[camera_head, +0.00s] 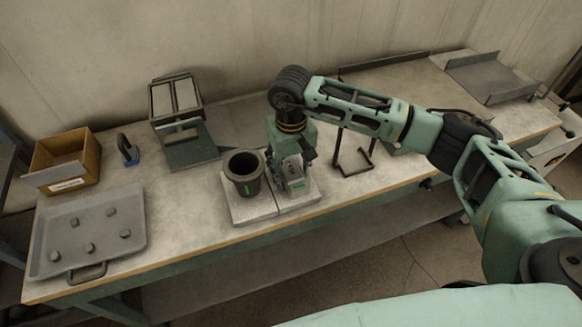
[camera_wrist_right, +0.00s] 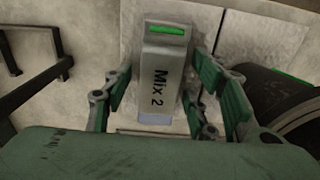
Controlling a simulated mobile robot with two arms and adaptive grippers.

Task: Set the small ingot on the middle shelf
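My right gripper (camera_head: 291,160) points down over a grey block (camera_head: 293,171) marked "Mix 2", with a green strip. The block (camera_wrist_right: 163,75) also shows in the right wrist view. There the fingers of my right gripper (camera_wrist_right: 160,92) are apart on either side of it, with a visible gap on the left. Several small grey lumps (camera_head: 110,211) lie on a grey tray (camera_head: 135,232) at the left of the bench. I cannot tell which piece is the small ingot. No shelf is clearly identifiable as the middle one. My left gripper is out of view.
A dark crucible (camera_head: 243,173) stands close left of my right gripper, on pale slabs (camera_head: 250,208). A black wire stand (camera_head: 353,165) is to the right. A wooden box (camera_head: 88,158) and a metal rack (camera_head: 190,148) stand behind. The bench front left of the slabs is clear.

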